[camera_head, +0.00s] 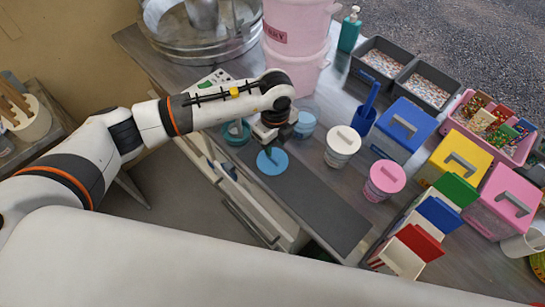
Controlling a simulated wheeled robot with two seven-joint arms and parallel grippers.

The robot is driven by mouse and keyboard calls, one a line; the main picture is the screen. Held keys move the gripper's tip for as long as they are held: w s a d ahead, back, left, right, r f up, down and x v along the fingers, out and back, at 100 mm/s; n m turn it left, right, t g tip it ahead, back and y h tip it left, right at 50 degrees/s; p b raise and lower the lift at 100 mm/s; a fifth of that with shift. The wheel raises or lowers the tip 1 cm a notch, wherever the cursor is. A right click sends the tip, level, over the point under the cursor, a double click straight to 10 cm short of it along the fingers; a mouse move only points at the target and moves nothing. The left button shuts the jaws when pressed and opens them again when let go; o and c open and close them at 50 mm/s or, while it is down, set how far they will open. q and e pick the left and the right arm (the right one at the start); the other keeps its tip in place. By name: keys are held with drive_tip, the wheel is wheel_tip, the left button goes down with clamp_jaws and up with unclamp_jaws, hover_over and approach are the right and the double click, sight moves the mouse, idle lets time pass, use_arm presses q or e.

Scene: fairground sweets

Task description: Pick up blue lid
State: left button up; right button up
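A round blue lid (273,162) shows at the near-left end of the dark grey mat (325,212). My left gripper (268,146) points down right over the lid's far edge. Its fingertips overlap the lid in the picture, and I cannot tell whether they grip it or whether the lid lies on the mat or is raised. A clear tub with blue contents (305,124) stands just right of the gripper, partly hidden by it. My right gripper is not in view.
A teal round container (236,132) stands left of the gripper. A white-lidded tub (342,142) and a pink-lidded tub (385,179) stand right of the mat. Boxes with blue (407,126), yellow (459,157) and pink (512,193) lids fill the right. The mat's middle is clear.

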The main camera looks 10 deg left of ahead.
sight(273, 157)
use_arm(q)
drive_tip(key=f, duration=0.1)
drive_tip(key=f+p, duration=0.1)
drive_tip(key=f, duration=0.1)
drive_tip(key=f+p, duration=0.1)
drive_tip(key=f, duration=0.1)
drive_tip(key=shift+s+a, duration=0.15)
drive_tip(key=shift+a, duration=0.15)
drive_tip(key=shift+f, duration=0.25)
clamp_jaws()
